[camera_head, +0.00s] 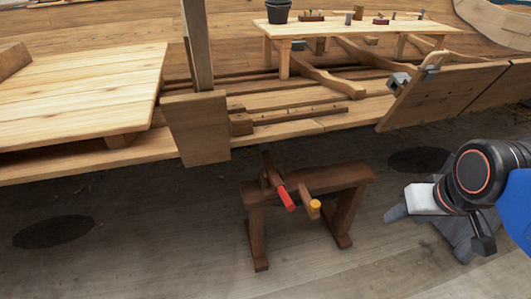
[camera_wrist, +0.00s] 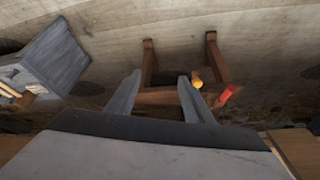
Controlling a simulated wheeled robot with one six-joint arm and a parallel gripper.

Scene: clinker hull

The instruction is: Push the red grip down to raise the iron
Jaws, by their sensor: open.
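The red grip (camera_head: 287,199) is at the near end of a dark bar on a low brown wooden trestle (camera_head: 345,176). It slants toward the viewer. A second bar beside it ends in a yellow-orange knob (camera_head: 315,206). I cannot make out the iron for certain. My gripper (camera_wrist: 160,77) is open, with nothing visible between its fingers. In the wrist view the red grip (camera_wrist: 226,95) and the yellow knob (camera_wrist: 197,84) lie beyond and right of the fingers, apparently apart from them. In the head view my arm is right of the trestle, with clear floor between.
The planked hull edge and a wooden panel (camera_head: 200,130) stand behind the trestle. A light workbench (camera_head: 350,32) with a dark bucket (camera_head: 278,11) and small tools is further back. A wooden platform (camera_head: 80,95) is at left. The floor around the trestle is mostly free.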

